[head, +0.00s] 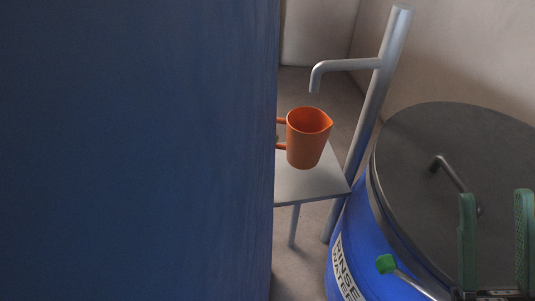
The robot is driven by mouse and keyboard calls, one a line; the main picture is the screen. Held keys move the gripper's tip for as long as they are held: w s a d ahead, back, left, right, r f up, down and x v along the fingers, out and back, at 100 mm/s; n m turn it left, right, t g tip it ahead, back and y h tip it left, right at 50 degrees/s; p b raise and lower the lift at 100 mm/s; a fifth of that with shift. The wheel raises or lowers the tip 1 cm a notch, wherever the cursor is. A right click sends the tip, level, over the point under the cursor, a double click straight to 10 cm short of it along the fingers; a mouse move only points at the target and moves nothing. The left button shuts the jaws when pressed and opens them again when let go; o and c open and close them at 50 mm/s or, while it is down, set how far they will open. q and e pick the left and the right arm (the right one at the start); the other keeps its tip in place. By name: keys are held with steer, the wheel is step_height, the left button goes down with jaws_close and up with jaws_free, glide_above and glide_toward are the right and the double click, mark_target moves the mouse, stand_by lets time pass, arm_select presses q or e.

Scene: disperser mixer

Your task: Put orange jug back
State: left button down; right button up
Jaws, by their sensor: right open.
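The orange jug (307,140) stands upright on a small grey stand (314,184), below a metal spout. Its handle points left and is partly hidden by the blue surface. My right gripper (496,198) is at the lower right, with its two green fingers apart and nothing between them. It is in front of the dark lid of the blue drum and well apart from the jug. My left gripper does not show.
A large blue surface (135,150) fills the left half. A metal post with a bent spout (345,65) rises behind the stand. A blue drum (347,240) marked "RINSE WATER" has a dark lid (425,140) with a handle. A green-tipped rod (386,264) shows in front of the drum.

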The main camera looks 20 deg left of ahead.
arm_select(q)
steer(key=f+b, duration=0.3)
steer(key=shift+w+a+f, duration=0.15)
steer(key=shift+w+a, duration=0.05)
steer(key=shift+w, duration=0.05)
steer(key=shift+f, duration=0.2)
arm_select(e)
steer(key=f, duration=0.2)
steer(key=f+m, duration=0.1)
steer(key=f, duration=0.1)
steer(key=shift+w+a+h, duration=0.15)
steer(key=shift+a+h, duration=0.05)
steer(key=shift+h, duration=0.1)
arm_select(q)
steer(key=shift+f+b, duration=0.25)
steer(key=shift+b, duration=0.05)
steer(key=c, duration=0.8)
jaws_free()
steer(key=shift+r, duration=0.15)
